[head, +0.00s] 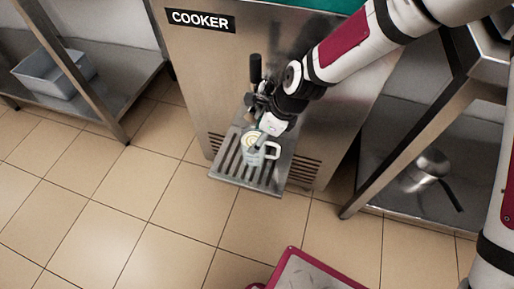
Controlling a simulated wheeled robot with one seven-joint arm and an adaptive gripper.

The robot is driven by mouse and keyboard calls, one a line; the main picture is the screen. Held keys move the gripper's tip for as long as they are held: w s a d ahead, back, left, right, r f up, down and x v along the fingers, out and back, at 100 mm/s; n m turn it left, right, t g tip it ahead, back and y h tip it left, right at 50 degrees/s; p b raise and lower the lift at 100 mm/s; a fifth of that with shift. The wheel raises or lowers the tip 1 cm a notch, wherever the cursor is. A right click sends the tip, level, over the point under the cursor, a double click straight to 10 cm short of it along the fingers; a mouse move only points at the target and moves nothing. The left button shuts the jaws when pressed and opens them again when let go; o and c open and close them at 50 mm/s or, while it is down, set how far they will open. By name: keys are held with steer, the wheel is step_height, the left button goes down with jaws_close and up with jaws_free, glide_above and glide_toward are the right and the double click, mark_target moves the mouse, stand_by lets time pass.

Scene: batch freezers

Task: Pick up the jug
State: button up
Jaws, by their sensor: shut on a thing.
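The jug (251,151) is a small pale vessel with a light handle on its right side. It is upright at the slatted drip tray (228,164) on the front of the steel cooker (190,65). I cannot tell whether it touches the tray. My gripper (262,146) reaches down from the upper right and is shut on the jug at its right side, near the handle. The fingertips are small in view and partly blend with the jug.
A black-handled tap (256,70) sticks out of the cooker just above the jug, close to my gripper. A steel table with a grey bin (50,76) is at left. A steel frame with a metal pan (433,163) is at right. The tiled floor in front is mostly clear.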

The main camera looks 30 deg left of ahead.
jaws_close()
steer(key=shift+r, duration=0.15)
